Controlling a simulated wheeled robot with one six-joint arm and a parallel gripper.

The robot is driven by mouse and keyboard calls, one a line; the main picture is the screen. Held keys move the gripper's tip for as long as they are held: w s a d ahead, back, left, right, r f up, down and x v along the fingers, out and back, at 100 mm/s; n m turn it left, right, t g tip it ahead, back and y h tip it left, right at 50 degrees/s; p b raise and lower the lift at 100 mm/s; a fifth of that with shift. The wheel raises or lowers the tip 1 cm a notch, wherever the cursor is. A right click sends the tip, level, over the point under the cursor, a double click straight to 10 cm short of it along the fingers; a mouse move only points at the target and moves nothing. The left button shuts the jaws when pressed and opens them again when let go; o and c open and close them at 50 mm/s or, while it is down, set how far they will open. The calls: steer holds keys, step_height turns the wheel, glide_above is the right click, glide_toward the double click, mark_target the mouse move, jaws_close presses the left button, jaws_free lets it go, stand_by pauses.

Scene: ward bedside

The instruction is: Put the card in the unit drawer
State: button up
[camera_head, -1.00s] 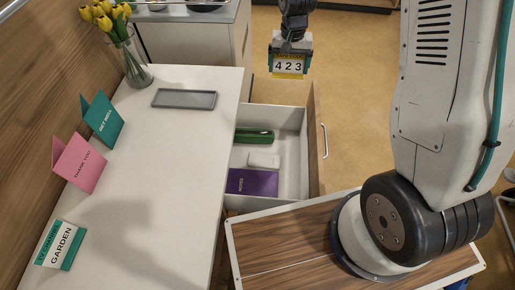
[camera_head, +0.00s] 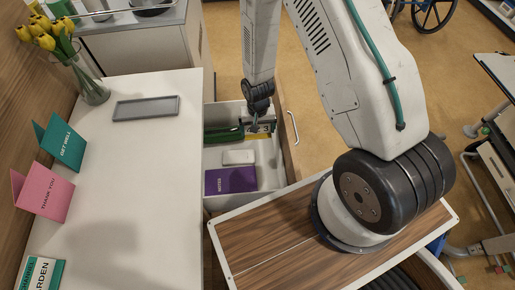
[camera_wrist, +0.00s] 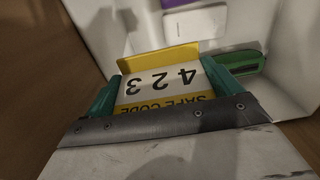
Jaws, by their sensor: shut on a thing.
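The yellow and white safe code card (camera_wrist: 160,85), marked 423, is held between the green fingers of my gripper (camera_wrist: 162,82). In the head view my gripper (camera_head: 257,122) is down at the far end of the open unit drawer (camera_head: 270,178), with part of the card (camera_head: 261,134) showing beneath it. The card is inside the drawer's outline, beside a green object (camera_head: 222,134). Whether the card touches the drawer floor cannot be told. My wrist hides part of the drawer's far end.
The drawer also holds a white item (camera_head: 239,157) and a purple notes book (camera_head: 231,181). The white unit top (camera_head: 150,170) bears a grey tray (camera_head: 146,108), a vase of yellow tulips (camera_head: 90,85), a green get well card (camera_head: 60,143), a pink thank you card (camera_head: 44,194) and a garden card (camera_head: 42,274).

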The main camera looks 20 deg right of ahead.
glide_above(258, 155)
step_height(258, 155, down, 14)
steer(key=shift+f, duration=0.2)
stand_by(0.3)
steer(key=shift+f, duration=0.2)
steer(key=o, duration=0.7)
steer(key=shift+w, duration=0.1)
steer(key=shift+o, duration=0.3)
